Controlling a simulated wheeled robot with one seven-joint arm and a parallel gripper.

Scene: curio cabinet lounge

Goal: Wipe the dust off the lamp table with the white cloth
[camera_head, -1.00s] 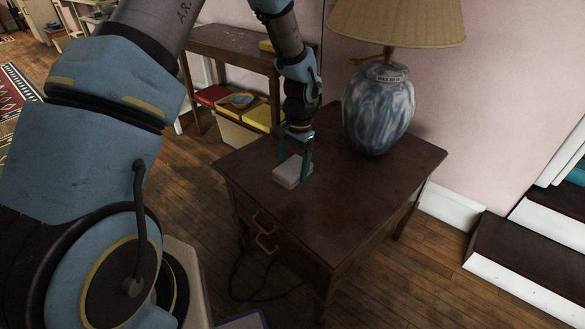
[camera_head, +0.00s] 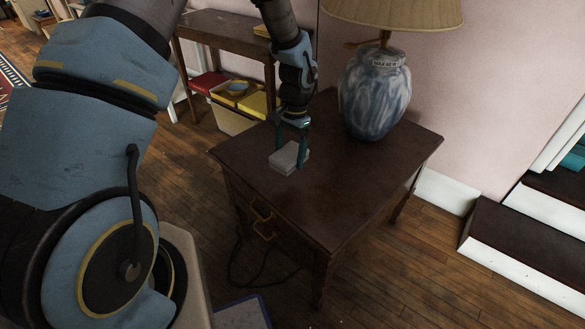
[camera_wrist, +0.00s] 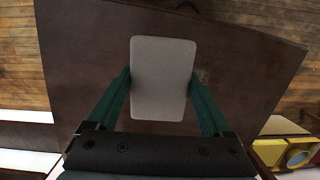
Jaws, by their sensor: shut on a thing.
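The white cloth (camera_head: 289,158) is a folded, pale, block-like pad at the left part of the lamp table (camera_head: 340,205), which has a dark wood top. My gripper (camera_head: 291,150) points down and is shut on the cloth, one finger on each side. The wrist view shows the cloth (camera_wrist: 163,80) between the two green fingers (camera_wrist: 160,90), over the dark tabletop (camera_wrist: 80,60). The cloth appears to be at the table surface; whether it presses on it I cannot tell. I can make out no clear dust on the lamp table, only a faint mark near the cloth in the wrist view.
A blue and white lamp (camera_head: 374,95) with a beige shade stands at the back of the table. Dark steps (camera_head: 525,235) are at right. The front and right of the tabletop are clear.

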